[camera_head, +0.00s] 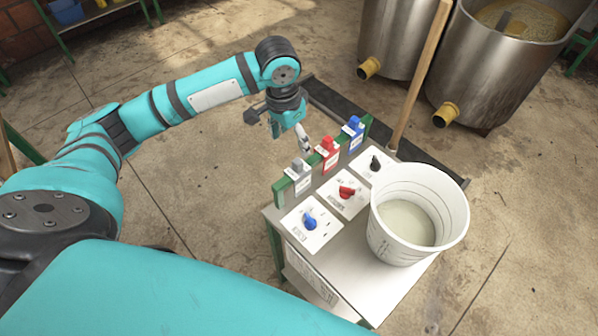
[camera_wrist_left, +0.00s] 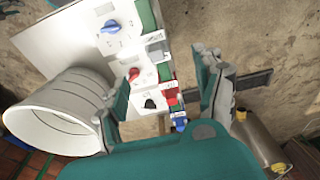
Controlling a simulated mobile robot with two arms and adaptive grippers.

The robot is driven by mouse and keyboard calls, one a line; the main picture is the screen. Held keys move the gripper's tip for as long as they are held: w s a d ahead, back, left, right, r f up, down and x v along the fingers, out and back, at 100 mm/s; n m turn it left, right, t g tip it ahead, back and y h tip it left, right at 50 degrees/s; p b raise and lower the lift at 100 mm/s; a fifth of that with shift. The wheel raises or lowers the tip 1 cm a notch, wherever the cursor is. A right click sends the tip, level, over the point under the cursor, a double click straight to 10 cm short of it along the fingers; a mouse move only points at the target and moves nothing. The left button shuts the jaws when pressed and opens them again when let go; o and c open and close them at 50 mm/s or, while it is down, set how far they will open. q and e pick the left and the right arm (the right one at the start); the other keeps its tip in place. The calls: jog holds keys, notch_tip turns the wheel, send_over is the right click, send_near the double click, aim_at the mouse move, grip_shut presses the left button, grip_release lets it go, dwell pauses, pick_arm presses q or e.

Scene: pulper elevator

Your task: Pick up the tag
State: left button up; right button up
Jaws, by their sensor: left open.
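Three tags hang in a row on a green rail at the table's edge: a grey tag (camera_head: 300,174), a red tag (camera_head: 328,152) and a blue tag (camera_head: 355,132). They also show in the left wrist view, as grey (camera_wrist_left: 157,48), red (camera_wrist_left: 171,97) and blue (camera_wrist_left: 180,124). My left gripper (camera_head: 303,142) is just behind the rail, close to the red tag, pointing down. In the left wrist view my left gripper (camera_wrist_left: 165,85) has its two fingers well apart, with the red tag seen between them. It holds nothing. I cannot tell if it touches a tag. My right gripper is out of view.
The white table (camera_head: 365,285) carries three panels with a blue knob (camera_head: 310,222), a red knob (camera_head: 347,191) and a black knob (camera_head: 375,163). A white bucket (camera_head: 455,215) stands beside them. A wooden pole (camera_head: 418,80) rises behind. Steel tanks (camera_head: 478,75) stand at the back right.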

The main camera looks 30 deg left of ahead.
aim_at(297, 162)
pick_arm(q)
jog(key=f, duration=0.7)
jog(key=shift+w+d+p, duration=0.15)
jog(key=shift+w+p, duration=0.2)
jog(key=shift+w, duration=0.05)
jog(key=f, duration=0.3)
jog(key=f+p, duration=0.1)
jog(key=shift+d+f, duration=0.35)
jog(key=shift+w+f, duration=0.15)
jog(key=shift+f, duration=0.2)
jog(key=c, duration=1.2)
jog(key=shift+c, duration=0.2)
jog(key=shift+r, duration=0.15)
notch_tip(297, 162, up, 18)
jog(key=b, duration=0.1)
jog(key=shift+b, duration=0.4)
